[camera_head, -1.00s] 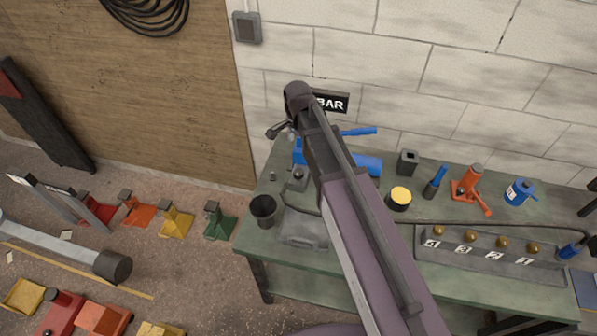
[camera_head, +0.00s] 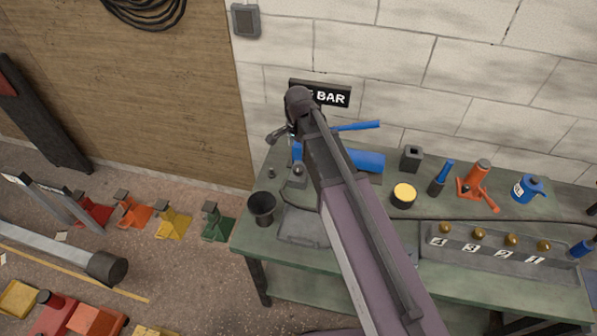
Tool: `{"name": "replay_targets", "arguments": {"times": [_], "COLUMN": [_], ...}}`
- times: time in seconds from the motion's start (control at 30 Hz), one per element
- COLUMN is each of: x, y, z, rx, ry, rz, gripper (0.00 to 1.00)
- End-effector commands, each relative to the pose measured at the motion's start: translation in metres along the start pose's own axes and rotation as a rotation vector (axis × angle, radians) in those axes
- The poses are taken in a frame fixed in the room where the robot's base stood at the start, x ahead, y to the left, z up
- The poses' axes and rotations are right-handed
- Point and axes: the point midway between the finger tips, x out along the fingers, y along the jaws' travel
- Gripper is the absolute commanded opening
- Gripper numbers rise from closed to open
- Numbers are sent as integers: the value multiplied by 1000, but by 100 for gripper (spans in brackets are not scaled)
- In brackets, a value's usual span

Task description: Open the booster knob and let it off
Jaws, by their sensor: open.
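The booster appears to be the blue unit (camera_head: 367,160) at the back left of the green bench, with a blue lever (camera_head: 356,126) above it. My arm crosses in front and hides its middle. A small grey block with a round knob on top (camera_head: 298,171) stands just in front of it. I cannot tell whether this is the booster knob. My gripper (camera_head: 279,134) is over the back left of the bench by the blue unit. Only a dark finger shows past my arm; it is open, and I see nothing held. Whether it touches anything is hidden.
A dark sign (camera_head: 334,96) reading "BAR", partly covered, hangs on the wall behind. A dark cup (camera_head: 262,208) stands at the bench's left end. A yellow-topped can (camera_head: 403,196), an orange jack (camera_head: 478,184) and a numbered tray (camera_head: 450,257) with brass knobs stand to the right.

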Motion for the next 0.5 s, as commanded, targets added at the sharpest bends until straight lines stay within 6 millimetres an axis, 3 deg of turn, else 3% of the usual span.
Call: {"name": "replay_targets", "arguments": {"times": [0.5], "x": [44], "y": [0], "z": [0], "rx": [0], "ry": [0], "rz": [0], "gripper": [87]}}
